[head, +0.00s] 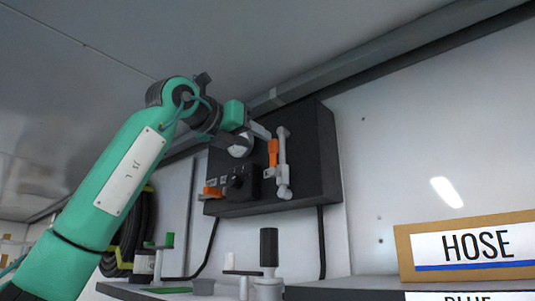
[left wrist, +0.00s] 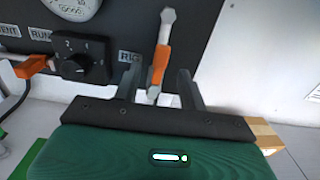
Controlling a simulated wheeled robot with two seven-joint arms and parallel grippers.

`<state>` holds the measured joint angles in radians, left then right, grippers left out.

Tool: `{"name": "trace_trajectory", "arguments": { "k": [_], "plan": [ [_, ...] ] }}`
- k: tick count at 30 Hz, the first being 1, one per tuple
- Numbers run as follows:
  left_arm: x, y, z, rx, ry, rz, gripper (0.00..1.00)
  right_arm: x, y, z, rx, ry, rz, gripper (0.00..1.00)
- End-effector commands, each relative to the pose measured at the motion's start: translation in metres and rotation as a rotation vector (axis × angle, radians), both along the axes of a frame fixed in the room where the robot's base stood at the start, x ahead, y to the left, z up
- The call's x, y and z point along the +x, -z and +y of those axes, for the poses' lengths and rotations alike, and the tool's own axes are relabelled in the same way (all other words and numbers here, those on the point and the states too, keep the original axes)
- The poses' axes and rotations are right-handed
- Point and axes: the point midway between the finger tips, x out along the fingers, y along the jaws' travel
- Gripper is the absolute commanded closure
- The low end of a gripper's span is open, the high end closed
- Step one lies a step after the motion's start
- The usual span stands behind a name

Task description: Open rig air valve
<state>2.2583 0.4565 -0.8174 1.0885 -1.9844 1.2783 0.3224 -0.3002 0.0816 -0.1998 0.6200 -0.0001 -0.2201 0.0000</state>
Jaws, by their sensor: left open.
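The rig air valve has an orange handle (head: 273,152) on a light grey pipe, upright on the right side of the black panel (head: 312,150). In the left wrist view the orange handle (left wrist: 161,62) shows beside a label reading RIG (left wrist: 129,57). My left gripper (head: 262,136) is at the panel, close to the handle. In the left wrist view its open fingers (left wrist: 160,82) stand on either side of the handle's lower part. I cannot tell whether either finger touches it. My right gripper is not in view.
A black knob (left wrist: 80,60), a round gauge (left wrist: 72,6) and a second orange lever (left wrist: 32,66) are left of the valve. Below the panel, a black-topped fitting (head: 268,247) stands on the bench. A HOSE sign (head: 475,245) is at the right. The wall right of the panel is bare.

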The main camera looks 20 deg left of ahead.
Motion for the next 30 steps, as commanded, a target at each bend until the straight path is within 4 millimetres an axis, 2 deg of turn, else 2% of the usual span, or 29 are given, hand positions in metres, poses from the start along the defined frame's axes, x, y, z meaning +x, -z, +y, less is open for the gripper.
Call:
{"name": "trace_trajectory", "arguments": {
  "k": [1,6,12,30],
  "plan": [
    [-0.013,0.003,0.005,0.0,-0.001,-0.005,0.58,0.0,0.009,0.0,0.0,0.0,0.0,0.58],
    [-0.042,0.002,0.017,0.001,-0.001,-0.003,0.58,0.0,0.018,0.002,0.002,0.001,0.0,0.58],
    [-0.059,0.001,0.024,0.001,-0.001,0.0,0.58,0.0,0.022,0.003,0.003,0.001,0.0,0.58],
    [-0.061,0.0,0.025,0.001,0.0,0.0,0.58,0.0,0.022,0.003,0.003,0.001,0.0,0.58]
  ]
}}
